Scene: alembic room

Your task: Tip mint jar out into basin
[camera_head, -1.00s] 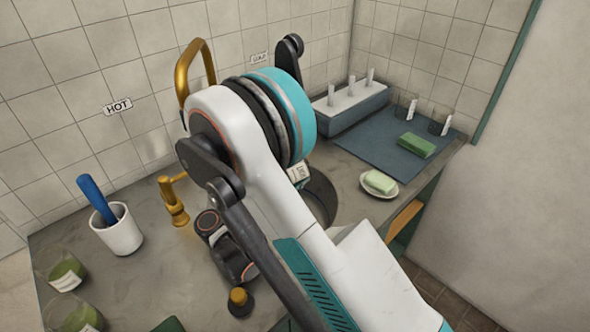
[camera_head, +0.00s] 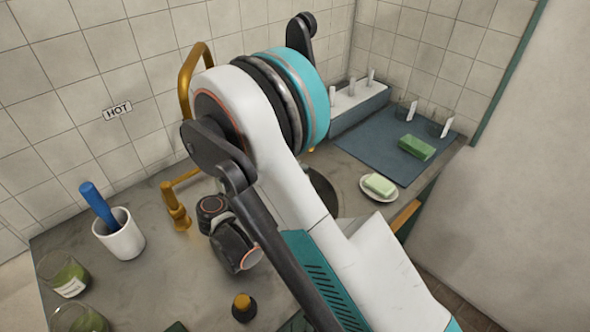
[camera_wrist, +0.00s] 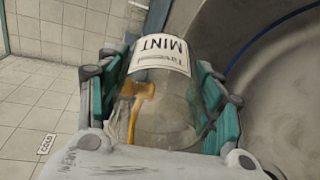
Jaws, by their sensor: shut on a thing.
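The mint jar (camera_wrist: 172,115) is clear glass with a white label reading MINT, which appears upside down in the wrist view. My gripper (camera_wrist: 158,66) is shut on it, with teal pads against both sides. The jar is tilted, and a yellow fitting shows through its glass; I make out no clear contents. The basin (camera_wrist: 285,75), round and grey, fills the right of the wrist view beside the jar. In the head view only a dark part of the basin (camera_head: 322,188) shows past my arm, which hides the gripper and jar.
A brass tap (camera_head: 175,207) and a white cup (camera_head: 120,239) with a blue-handled tool stand at left. Glass jars with green contents (camera_head: 64,276) are at the front left. A soap dish (camera_head: 366,189), blue mat (camera_head: 365,148) and green block (camera_head: 417,147) lie at right. A brass-topped bottle (camera_head: 243,306) stands in front.

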